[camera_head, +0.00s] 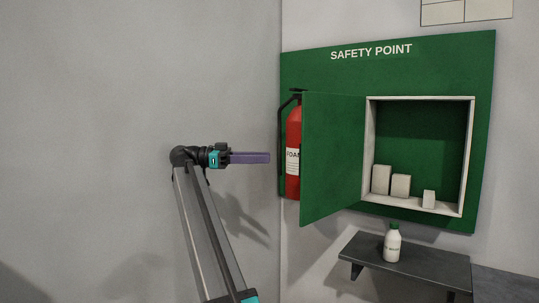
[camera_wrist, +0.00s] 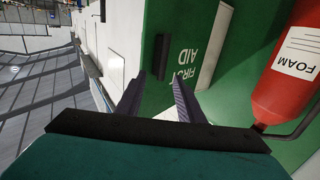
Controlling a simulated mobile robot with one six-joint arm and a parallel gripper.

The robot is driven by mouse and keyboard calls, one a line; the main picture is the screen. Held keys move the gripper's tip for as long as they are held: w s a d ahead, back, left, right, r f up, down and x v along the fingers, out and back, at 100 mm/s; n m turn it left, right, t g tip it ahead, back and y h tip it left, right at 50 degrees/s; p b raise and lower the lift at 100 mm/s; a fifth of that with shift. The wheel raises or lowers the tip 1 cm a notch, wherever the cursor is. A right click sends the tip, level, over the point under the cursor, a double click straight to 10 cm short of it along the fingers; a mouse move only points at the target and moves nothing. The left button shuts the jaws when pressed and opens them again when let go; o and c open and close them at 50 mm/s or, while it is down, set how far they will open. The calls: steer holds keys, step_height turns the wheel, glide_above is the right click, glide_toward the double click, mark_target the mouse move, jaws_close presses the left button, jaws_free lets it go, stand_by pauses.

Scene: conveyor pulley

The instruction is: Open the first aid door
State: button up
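The green first aid door (camera_head: 333,150) stands swung open to the left of its cabinet (camera_head: 469,150), roughly square to the wall. In the wrist view the door's outer face (camera_wrist: 195,25) shows the words FIRST AID and a dark bar handle (camera_wrist: 161,57). My gripper (camera_head: 268,158) is left of the door in the head view, its purple fingers pointing right. In the wrist view my gripper (camera_wrist: 157,92) has its fingers spread with nothing between them. The handle lies beyond the fingertips, apart from them. The handle is hidden in the head view.
A red foam extinguisher (camera_head: 293,150) hangs left of the door, close to it. White boxes (camera_head: 400,186) stand inside the cabinet. A white bottle (camera_head: 392,244) stands on a dark shelf (camera_head: 430,262) below. The grey wall at left is clear.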

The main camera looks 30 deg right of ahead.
steer(key=shift+w+a+p, duration=0.3)
steer(key=shift+a+p, duration=0.05)
steer(key=shift+a, duration=0.2)
steer(key=shift+a, duration=0.1)
